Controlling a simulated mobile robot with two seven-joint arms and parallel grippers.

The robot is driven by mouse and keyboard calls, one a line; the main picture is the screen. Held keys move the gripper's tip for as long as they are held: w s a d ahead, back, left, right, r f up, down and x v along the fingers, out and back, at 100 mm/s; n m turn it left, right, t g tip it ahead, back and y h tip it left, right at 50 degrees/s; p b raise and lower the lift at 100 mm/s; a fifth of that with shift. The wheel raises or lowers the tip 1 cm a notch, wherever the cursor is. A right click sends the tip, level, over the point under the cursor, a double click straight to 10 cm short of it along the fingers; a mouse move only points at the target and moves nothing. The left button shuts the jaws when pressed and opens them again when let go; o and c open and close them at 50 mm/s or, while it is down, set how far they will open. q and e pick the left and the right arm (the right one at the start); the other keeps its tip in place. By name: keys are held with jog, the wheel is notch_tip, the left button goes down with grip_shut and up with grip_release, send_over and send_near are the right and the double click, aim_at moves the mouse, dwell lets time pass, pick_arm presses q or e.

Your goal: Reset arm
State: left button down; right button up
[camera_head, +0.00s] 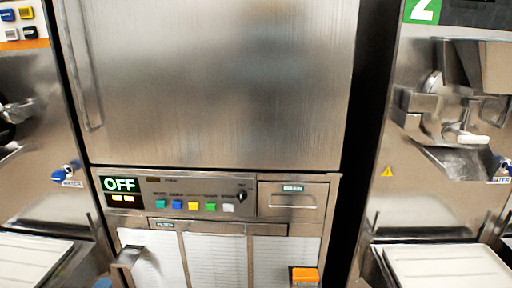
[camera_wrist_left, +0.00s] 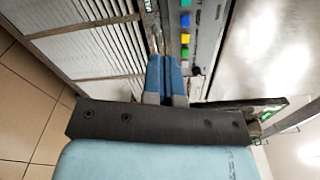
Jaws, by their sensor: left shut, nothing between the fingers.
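My left gripper (camera_wrist_left: 165,65) shows in the left wrist view with its two blue fingers pressed together and nothing between them. It is in front of the freezer's control panel (camera_wrist_left: 186,40) and louvred front; I cannot tell whether it touches them. In the head view only a small blue bit, which seems to be my left gripper (camera_head: 103,284), shows at the bottom edge, left of the middle. My right gripper is in neither view.
The middle freezer (camera_head: 215,80) has a large steel door, an OFF display (camera_head: 119,185), coloured buttons, a projecting handle (camera_head: 129,256) and an orange switch (camera_head: 305,275). Machines with white trays (camera_head: 450,262) stand on both sides. Tiled floor (camera_wrist_left: 35,100) shows in the wrist view.

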pick_arm(q)
jog(key=a+r+m, duration=0.2)
jog(key=a, duration=0.2)
jog(key=s+d+n+g+h, duration=0.6)
jog(key=s+d+n, duration=1.1)
jog(key=s+d, duration=0.65)
jog(key=w+d+r+n+t+y, duration=0.1)
jog(key=w+d+r+n+t, duration=0.2)
jog(key=d+n, duration=0.3)
jog(key=s+a+r+g+y+p, duration=0.1)
jog(key=r+p, duration=0.5)
jog(key=p, duration=1)
jog(key=s+a+r+m+g+y+p, duration=0.1)
jog(key=r+p, duration=0.5)
jog(key=p, duration=1.1)
jog(key=s+a+g+y, duration=0.1)
jog(key=s+a, duration=0.1)
jog(key=shift+a+r+g, duration=0.3)
jog(key=shift+g, duration=0.1)
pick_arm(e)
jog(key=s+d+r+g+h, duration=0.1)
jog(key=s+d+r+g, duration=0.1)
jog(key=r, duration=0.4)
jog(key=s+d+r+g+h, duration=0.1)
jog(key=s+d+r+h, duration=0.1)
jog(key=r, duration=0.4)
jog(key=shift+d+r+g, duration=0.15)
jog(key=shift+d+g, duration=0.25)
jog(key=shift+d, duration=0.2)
